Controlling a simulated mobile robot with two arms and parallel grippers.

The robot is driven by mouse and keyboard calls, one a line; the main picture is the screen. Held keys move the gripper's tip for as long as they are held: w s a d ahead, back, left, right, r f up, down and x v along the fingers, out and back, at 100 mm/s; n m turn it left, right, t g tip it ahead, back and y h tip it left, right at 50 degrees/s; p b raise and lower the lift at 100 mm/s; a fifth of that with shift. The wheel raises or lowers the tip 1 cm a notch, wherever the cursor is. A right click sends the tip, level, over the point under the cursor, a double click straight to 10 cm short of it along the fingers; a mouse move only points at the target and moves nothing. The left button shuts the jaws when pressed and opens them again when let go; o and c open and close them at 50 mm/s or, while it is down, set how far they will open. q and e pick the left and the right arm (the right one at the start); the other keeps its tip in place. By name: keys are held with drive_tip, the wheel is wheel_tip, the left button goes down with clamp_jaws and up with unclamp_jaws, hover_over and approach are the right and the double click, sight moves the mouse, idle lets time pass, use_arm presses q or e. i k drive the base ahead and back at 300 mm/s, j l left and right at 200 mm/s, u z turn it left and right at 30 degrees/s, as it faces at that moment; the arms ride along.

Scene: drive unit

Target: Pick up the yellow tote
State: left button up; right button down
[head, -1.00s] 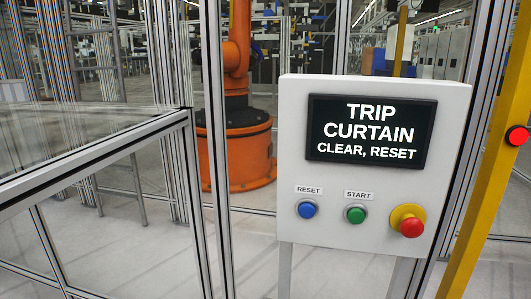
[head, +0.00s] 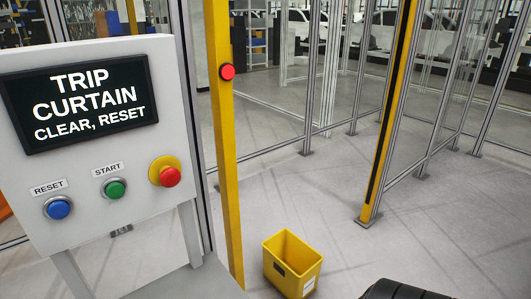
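The yellow tote (head: 312,283) stands upright on the grey floor at the lower middle of the head view. It is an open-topped box with a dark patch on one side and a pale label low on another. Its inside looks empty as far as I can see. Neither of my grippers shows in the view, and nothing touches the tote.
A control panel (head: 178,108) on legs stands at the left, its screen (head: 80,95) reading "TRIP CURTAIN CLEAR, RESET". A yellow post (head: 222,130) with a red light and another yellow post (head: 388,120) flank a gap. Open floor (head: 300,205) lies between them.

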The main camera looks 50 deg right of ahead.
sight(293, 267)
drive_tip(key=z, duration=1.9)
drive_tip(key=u, duration=0.35)
drive_tip(key=l+u, duration=0.15)
drive_tip(key=u, duration=0.2)
drive_tip(key=i+l+u, duration=0.1)
drive_tip(key=u, duration=0.25)
drive_tip(key=l+u, duration=0.4)
drive_tip(key=l, duration=0.4)
drive_tip(key=l+u, duration=0.45)
drive_tip(key=l, duration=0.35)
drive_tip(key=k, duration=0.05)
